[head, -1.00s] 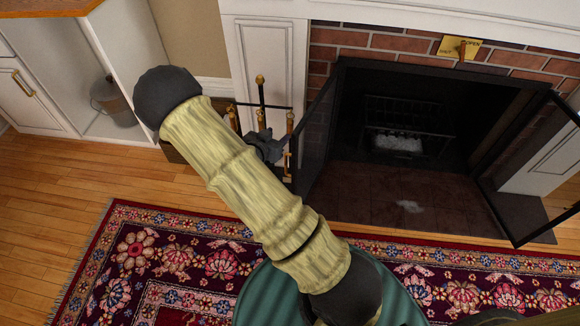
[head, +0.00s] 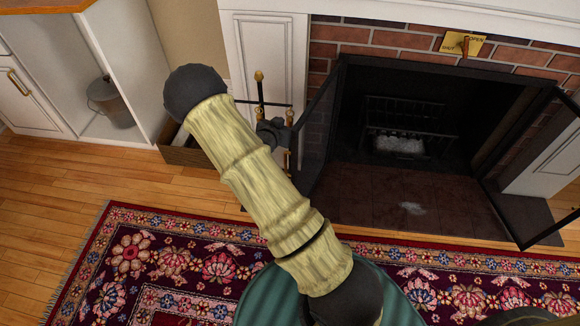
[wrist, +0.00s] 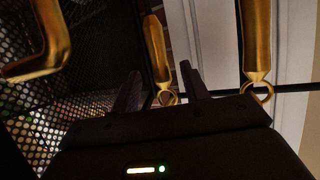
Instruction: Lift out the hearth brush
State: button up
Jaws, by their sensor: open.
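The fire-tool stand (head: 260,88) stands left of the fireplace, with a dark post, a brass knob and a crossbar. A brass tool handle (head: 290,117) shows at the bar's right end. My gripper (wrist: 160,85) is open; its dark fingertips point at a brass handle (wrist: 157,48) with a ring at its lower end, which shows between them. A second brass handle (wrist: 256,45) with a ring hangs to the right. I cannot tell which handle belongs to the hearth brush; no bristles show. In the head view my arm hides much of the stand.
An open black mesh fireplace door (head: 318,135) is close on the right of the stand; its mesh (wrist: 95,50) and brass pull (wrist: 45,45) fill the wrist view's left. A wooden box (head: 190,155) sits left. A bucket (head: 110,102) stands in the white cabinet.

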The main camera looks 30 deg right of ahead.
jog(key=b+x, duration=0.1)
jog(key=x, duration=0.2)
jog(key=shift+a+f, duration=0.1)
dwell(0.3)
grip_shut()
